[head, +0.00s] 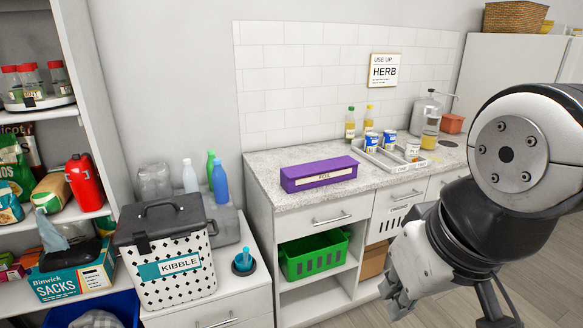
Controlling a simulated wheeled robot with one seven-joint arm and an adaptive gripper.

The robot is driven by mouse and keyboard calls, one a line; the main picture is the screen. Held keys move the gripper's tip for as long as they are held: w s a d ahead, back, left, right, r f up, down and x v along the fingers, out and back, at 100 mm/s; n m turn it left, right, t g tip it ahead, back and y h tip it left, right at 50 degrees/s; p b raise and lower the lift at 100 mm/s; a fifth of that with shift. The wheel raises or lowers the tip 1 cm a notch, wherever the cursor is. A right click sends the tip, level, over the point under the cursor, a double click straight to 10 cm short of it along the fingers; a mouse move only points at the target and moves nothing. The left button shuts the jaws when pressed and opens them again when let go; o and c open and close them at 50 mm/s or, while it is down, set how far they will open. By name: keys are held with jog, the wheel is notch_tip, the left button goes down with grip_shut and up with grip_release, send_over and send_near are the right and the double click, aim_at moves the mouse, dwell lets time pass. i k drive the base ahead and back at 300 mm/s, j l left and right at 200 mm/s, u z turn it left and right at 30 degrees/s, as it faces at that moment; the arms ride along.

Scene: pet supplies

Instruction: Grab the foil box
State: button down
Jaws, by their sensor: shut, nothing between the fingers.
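The foil box (319,173) is a long purple box with a pale label reading "FOIL". It lies on the speckled grey countertop (272,210), near the front edge. My gripper (397,301) is at the lower right, in front of the cabinet and below counter height. It is to the right of the foil box and well apart from it. It is shut and empty. The fingertips are small and partly hard to make out. No part of the foil box is covered.
A grey tray (377,163) with cans stands right of the foil box, with bottles behind. A kibble bin (167,256) stands at the left on a lower cabinet. A green basket (314,257) sits on the shelf below. My arm covers the right side.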

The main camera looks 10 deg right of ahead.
aim_at(301, 183)
jog(key=z, duration=0.3)
jog(key=i+l, duration=0.55)
jog(key=i, duration=0.2)
jog(key=i+l+u, duration=0.1)
jog(key=i+l, duration=0.45)
jog(key=i, duration=0.25)
jog(key=i+l, duration=0.6)
jog(key=i, duration=0.15)
jog(key=j+u, duration=0.05)
